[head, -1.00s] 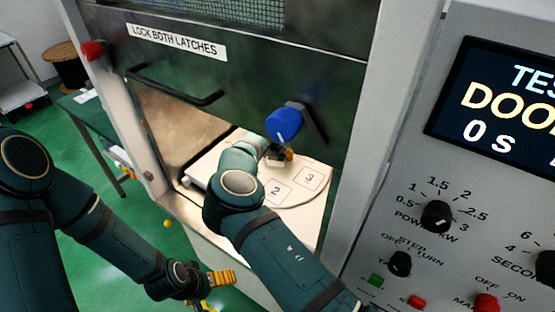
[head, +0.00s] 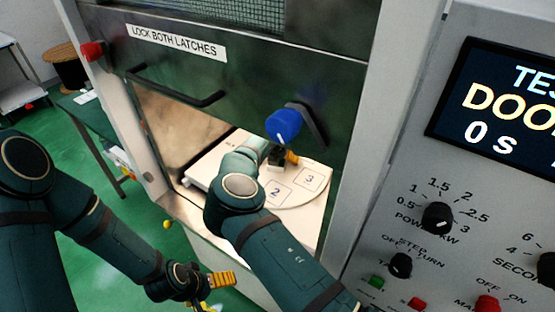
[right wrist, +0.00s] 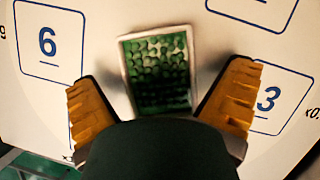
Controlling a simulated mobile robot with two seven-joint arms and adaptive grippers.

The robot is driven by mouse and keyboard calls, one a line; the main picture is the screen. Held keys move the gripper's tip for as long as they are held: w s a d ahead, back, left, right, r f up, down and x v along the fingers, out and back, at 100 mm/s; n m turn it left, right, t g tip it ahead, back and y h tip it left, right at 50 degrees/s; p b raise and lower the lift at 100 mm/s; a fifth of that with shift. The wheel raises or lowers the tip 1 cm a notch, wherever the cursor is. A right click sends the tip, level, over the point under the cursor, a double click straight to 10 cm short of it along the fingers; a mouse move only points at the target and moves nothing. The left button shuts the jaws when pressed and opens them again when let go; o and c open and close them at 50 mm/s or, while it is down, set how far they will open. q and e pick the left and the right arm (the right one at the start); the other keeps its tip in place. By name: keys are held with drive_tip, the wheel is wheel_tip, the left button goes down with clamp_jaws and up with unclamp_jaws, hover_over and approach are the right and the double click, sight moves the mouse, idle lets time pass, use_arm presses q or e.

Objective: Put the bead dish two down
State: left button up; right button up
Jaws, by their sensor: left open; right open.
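The bead dish (right wrist: 157,65), a rectangular metal-rimmed dish of green beads, sits on the white numbered plate (right wrist: 75,15) in the right wrist view. My right gripper (right wrist: 162,88) is open, with one yellow finger to either side of the dish's near end and visible gaps between. In the head view my right arm reaches in under the raised door, and its gripper (head: 286,158) is partly hidden; the dish is hidden there. The plate also shows in the head view (head: 318,194), with squares 2 and 3 bare. My left gripper (head: 212,290) is open and empty outside the chamber.
The dark door (head: 240,75) with its blue latch knob (head: 283,125) and black handle (head: 175,85) hangs above my right arm. The control panel (head: 470,220) stands at the right. Green floor lies open at the lower left.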

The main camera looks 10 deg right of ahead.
drive_tip(key=v, duration=0.7)
drive_tip(key=shift+r, duration=0.15)
